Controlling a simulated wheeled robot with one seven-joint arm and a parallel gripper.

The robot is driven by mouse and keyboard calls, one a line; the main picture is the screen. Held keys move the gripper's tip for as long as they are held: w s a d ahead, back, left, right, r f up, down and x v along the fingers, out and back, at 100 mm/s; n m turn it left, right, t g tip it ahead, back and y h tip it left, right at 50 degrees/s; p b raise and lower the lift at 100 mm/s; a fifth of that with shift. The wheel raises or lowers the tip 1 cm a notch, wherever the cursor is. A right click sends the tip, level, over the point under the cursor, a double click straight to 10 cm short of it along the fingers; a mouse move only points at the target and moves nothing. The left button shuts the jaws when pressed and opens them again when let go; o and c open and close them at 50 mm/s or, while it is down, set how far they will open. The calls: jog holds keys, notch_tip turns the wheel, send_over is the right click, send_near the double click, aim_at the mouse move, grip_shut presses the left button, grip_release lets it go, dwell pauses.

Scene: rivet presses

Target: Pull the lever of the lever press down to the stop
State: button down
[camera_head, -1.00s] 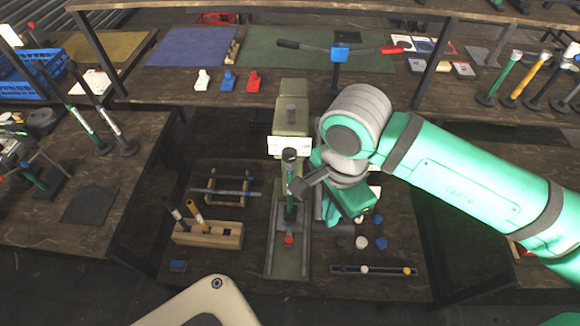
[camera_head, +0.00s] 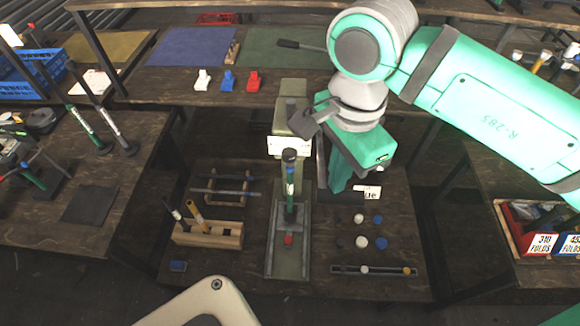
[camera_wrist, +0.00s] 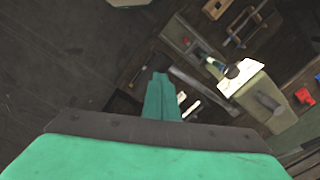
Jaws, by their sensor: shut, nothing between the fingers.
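The lever press has an olive column (camera_head: 291,116) with a white label and a long grey base on the table. My gripper (camera_head: 338,190) is shut and empty, to the right of the press and apart from the bar. The wrist view shows the shut fingers (camera_wrist: 160,77), with the press column (camera_wrist: 265,103) to their right.
A wooden block with two upright tools (camera_head: 208,234) and a small rack (camera_head: 222,188) stand left of the base. Several round blue, white and dark pieces (camera_head: 361,242) lie to the right, above a slotted strip (camera_head: 374,269). A shelf crosses behind.

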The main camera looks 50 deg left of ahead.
jog(key=shift+w+a+r, duration=0.15)
jog(key=shift+r, duration=0.6)
notch_tip(320, 180, up, 10)
jog(key=w+a, duration=0.1)
jog(key=a, duration=0.1)
jog(key=shift+w, duration=0.35)
dwell(1.0)
